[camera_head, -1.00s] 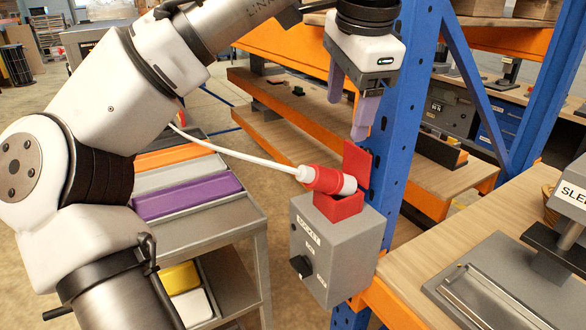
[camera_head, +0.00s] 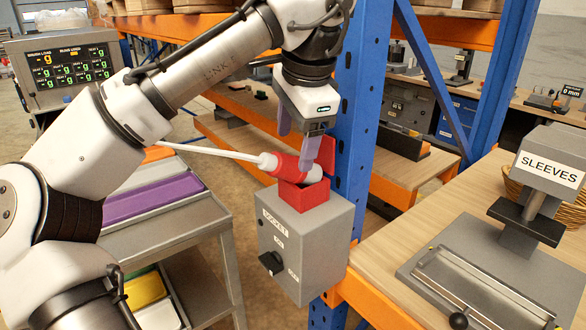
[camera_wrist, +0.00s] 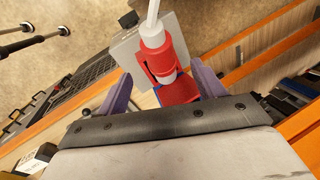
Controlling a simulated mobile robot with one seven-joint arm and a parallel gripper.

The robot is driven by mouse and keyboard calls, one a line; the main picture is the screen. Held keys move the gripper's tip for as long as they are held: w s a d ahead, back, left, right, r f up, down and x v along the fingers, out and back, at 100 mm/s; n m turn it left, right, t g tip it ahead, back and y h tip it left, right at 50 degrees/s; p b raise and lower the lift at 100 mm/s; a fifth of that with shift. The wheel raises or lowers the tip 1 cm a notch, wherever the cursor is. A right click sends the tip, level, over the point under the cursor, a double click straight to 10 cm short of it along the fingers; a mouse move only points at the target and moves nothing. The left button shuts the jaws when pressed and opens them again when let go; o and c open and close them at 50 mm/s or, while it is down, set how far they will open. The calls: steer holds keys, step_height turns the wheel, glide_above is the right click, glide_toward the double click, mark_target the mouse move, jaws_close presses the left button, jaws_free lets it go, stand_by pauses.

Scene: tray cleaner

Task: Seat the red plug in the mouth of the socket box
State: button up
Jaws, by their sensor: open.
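The red plug (camera_head: 288,167) lies tilted across the top of the socket box (camera_head: 305,240), over its red mouth (camera_head: 304,195). Its white cable runs off to the left, and its pale tip points right. A red flap (camera_head: 328,155) stands up behind the mouth. My gripper (camera_head: 297,148) is open, just above the plug, with one finger overlapping the plug's tip end in the head view. In the wrist view the plug (camera_wrist: 165,60) shows between the two spread fingers (camera_wrist: 160,88), with a gap on each side. The red mouth is partly hidden there.
The box is mounted by a blue upright (camera_head: 358,110) with an orange beam. A wooden bench (camera_head: 400,260) with a press labelled SLEEVES (camera_head: 550,165) stands right. A grey cart (camera_head: 190,225) with coloured trays is left, under my arm. Shelves lie behind.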

mark_target(292, 156)
steer(key=shift+x, duration=2)
steer(key=shift+c, duration=0.2)
steer(key=c, duration=1.3)
steer(key=shift+o, duration=0.2)
steer(key=shift+p, duration=0.3)
